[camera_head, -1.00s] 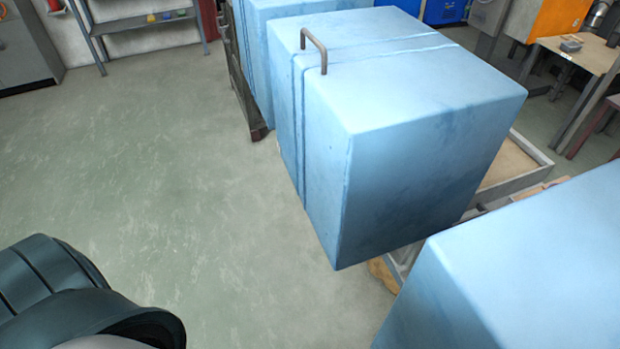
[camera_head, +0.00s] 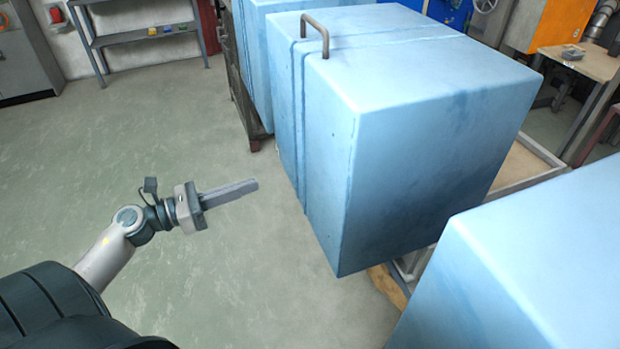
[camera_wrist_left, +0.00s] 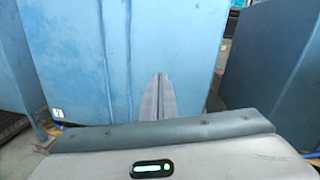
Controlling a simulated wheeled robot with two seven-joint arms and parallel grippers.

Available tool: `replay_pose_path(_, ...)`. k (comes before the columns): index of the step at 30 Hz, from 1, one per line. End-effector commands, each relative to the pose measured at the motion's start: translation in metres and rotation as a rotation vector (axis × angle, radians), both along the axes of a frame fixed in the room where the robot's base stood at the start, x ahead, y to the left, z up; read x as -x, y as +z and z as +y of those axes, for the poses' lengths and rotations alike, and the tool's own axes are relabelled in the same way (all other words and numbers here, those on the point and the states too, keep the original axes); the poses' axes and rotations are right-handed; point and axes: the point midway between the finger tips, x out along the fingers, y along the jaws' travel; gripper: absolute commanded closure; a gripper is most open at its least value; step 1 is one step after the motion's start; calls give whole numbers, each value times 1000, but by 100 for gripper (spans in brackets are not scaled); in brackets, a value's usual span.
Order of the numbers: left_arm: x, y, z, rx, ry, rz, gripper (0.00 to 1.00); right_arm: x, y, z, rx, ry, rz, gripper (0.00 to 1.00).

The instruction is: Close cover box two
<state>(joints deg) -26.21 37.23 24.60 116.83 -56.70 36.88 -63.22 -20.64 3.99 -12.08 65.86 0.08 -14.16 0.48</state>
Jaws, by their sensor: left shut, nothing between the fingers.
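A large light-blue box-shaped cover (camera_head: 420,150) stands in the middle of the head view, with a bent metal handle (camera_head: 317,32) on its top edge. In the left wrist view the shut fingers (camera_wrist_left: 157,97) point toward a blue cover face (camera_wrist_left: 130,50) with a vertical groove. My right gripper is not in view.
Another blue cover (camera_head: 520,270) stands at the lower right, and one more (camera_head: 262,60) behind at the top. A wooden-topped table (camera_head: 585,62) is at the back right. A grey shelf (camera_head: 140,30) stands at the back left. The floor (camera_head: 150,140) on the left is clear.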

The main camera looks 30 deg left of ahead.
Motion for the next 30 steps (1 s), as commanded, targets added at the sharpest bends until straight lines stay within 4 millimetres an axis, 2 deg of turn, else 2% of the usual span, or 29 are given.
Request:
replay_pose_path(3,11,19,-19,-139,-67,-81,100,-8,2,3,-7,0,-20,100)
replay_pose_path(6,15,26,-25,-192,-91,-113,100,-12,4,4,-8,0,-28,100)
replay_pose_path(20,14,29,-27,-199,-94,-118,100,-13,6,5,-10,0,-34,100)
replay_pose_path(30,-8,31,-45,-198,-95,-118,100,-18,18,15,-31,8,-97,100)
